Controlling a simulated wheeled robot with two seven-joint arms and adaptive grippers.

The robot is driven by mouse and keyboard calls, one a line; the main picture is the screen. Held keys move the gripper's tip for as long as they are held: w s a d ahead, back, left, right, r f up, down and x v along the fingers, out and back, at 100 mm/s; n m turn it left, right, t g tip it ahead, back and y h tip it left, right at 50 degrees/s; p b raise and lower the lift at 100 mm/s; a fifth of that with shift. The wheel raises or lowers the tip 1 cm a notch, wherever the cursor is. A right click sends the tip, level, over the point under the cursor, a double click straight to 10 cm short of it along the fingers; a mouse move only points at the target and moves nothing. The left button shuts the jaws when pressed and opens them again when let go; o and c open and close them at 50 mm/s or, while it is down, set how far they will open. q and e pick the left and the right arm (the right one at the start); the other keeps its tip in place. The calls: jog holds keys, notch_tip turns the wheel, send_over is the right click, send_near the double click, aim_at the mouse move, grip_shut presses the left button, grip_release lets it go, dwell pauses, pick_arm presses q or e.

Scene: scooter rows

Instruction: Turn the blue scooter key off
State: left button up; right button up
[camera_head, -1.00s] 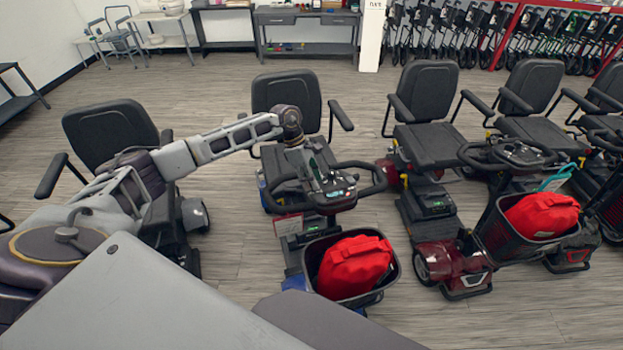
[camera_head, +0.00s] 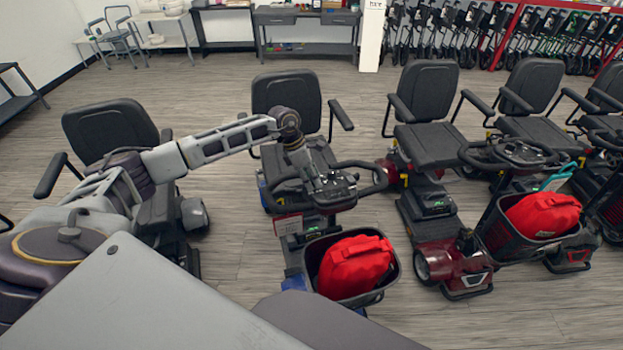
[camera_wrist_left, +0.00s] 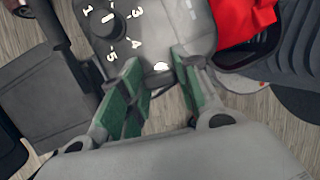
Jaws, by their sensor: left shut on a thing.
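The blue scooter (camera_head: 296,245), with blue trim low on its body, stands in the middle of the head view with its seat behind. My left gripper (camera_head: 326,188) is down at its handlebar console (camera_head: 343,198), which also fills the top of the left wrist view (camera_wrist_left: 178,25). There, my left gripper (camera_wrist_left: 157,65) has green-padded fingers on both sides of a small pale piece at the console's lower edge, apparently the key (camera_wrist_left: 162,67). The key's shape and angle are mostly hidden. A black numbered dial (camera_wrist_left: 107,26) sits beside it. My right gripper is out of view.
A red bag (camera_head: 355,266) sits in the scooter's front basket (camera_head: 386,284). A dark red scooter (camera_head: 448,262) stands close on the right, with another red bag (camera_head: 543,215). A black seat (camera_head: 110,133) is behind my left arm. Open floor lies behind.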

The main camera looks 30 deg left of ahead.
pick_arm(q)
jog(key=n, duration=0.3)
jog(key=shift+n+t+y, duration=0.4)
jog(key=shift+n+t+y+b, duration=0.3)
jog(key=shift+n+y+b, duration=0.2)
jog(key=shift+n, duration=1.4)
jog(key=o, duration=1)
jog(key=shift+r, duration=0.2)
jog(key=v, duration=1.1)
jog(key=shift+s+r, duration=0.1)
jog(key=shift+r, duration=0.25)
jog(key=shift+s+d+f, duration=0.1)
